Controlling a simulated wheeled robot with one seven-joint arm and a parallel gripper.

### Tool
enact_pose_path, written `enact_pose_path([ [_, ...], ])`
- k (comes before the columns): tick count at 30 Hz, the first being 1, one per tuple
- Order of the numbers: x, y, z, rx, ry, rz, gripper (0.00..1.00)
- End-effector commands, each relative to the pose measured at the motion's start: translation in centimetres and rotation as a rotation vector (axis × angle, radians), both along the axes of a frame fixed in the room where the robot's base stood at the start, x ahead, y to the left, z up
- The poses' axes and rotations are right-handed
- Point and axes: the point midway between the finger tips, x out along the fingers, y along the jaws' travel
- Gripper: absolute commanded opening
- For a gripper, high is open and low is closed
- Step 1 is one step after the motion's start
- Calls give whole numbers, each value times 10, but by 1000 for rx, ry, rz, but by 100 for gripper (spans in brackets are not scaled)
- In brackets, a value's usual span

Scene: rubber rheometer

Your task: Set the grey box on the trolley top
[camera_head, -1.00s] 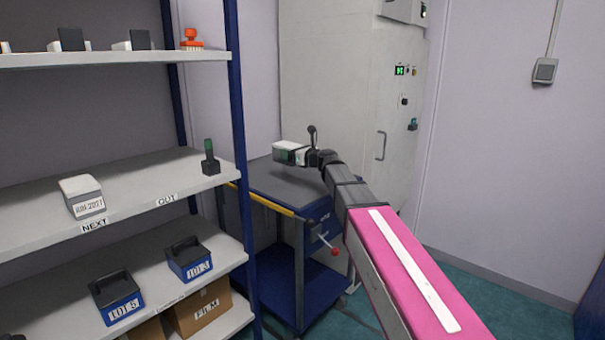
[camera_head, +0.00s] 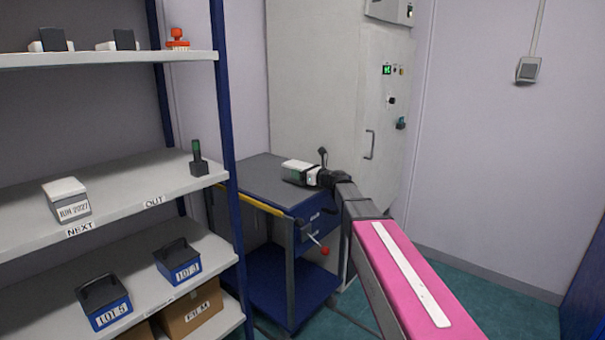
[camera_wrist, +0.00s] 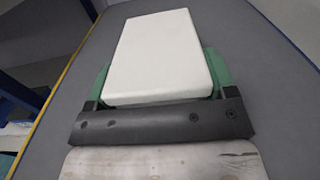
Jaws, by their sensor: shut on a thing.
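A box with a white lid and darker sides (camera_head: 299,167) is between the fingers of my gripper (camera_wrist: 158,72). In the wrist view its pale lid (camera_wrist: 160,50) fills the middle, with a green finger along each side. In the head view the box is low over the right part of the dark grey trolley top (camera_head: 252,176). It looks level. I cannot tell whether its underside touches the top. My gripper is shut on it from the right, and its fingers are mostly hidden in the head view.
The blue trolley has a yellow front edge (camera_head: 262,205) and a red-knobbed lever (camera_head: 324,250). A shelf rack on the left holds a similar white-lidded box (camera_head: 67,200), a handset (camera_head: 197,158) and blue lot bins (camera_head: 104,300). A tall pale cabinet (camera_head: 315,90) stands behind.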

Motion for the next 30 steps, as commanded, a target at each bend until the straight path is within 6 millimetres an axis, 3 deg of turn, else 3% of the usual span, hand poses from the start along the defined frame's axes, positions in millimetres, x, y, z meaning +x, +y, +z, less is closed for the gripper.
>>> enact_pose_path([
  [11, 0, 0, -4, 2, 0, 0, 37],
  [12, 0, 0, -5, 0, 0, 0, 84],
  [14, 0, 0, -5, 0, 0, 0, 100],
  [23, 0, 0, -2, 0, -1, 0, 100],
  [30, -25, -29, -3, 0, 0, -2, 100],
])
